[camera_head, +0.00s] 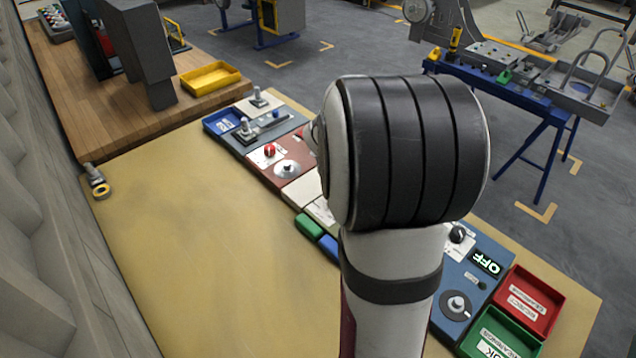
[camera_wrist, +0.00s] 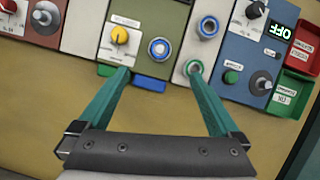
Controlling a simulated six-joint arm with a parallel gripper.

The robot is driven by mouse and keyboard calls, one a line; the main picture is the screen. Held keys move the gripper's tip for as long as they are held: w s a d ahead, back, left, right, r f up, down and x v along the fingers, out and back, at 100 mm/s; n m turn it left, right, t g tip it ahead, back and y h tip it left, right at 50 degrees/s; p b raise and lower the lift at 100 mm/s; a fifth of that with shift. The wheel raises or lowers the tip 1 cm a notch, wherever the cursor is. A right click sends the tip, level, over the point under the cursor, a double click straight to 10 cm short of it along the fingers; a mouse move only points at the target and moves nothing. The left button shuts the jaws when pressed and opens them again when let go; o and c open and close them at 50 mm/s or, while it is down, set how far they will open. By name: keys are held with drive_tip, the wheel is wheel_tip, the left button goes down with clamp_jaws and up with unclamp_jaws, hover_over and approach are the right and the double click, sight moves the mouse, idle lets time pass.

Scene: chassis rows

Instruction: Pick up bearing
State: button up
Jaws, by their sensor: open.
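My gripper (camera_wrist: 160,77) shows in the wrist view with two teal fingers spread wide and nothing between them. Several ring-shaped parts look like bearings; I cannot tell which one is meant. A blue-rimmed ring (camera_wrist: 158,49) sits on the olive panel, ahead of the gap between my fingertips. Another blue-rimmed ring (camera_wrist: 208,27) is farther off on the pale panel. A green-rimmed ring (camera_wrist: 195,68) lies on the same pale panel, close to my right fingertip; I cannot tell whether they touch. My arm hides these rings in the head view.
A red bin (camera_head: 531,301) and a green bin (camera_head: 500,336) stand at the right end of the panel row. A blue panel (camera_head: 462,270) with knobs is beside them. Green (camera_head: 309,227) and blue blocks (camera_wrist: 150,83) line the panels' near edge. The tan tabletop (camera_head: 200,260) is largely clear.

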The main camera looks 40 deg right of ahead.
drive_tip(key=x, duration=1.4)
drive_tip(key=shift+a+f, duration=0.1)
drive_tip(key=shift+a, duration=0.3)
clamp_jaws()
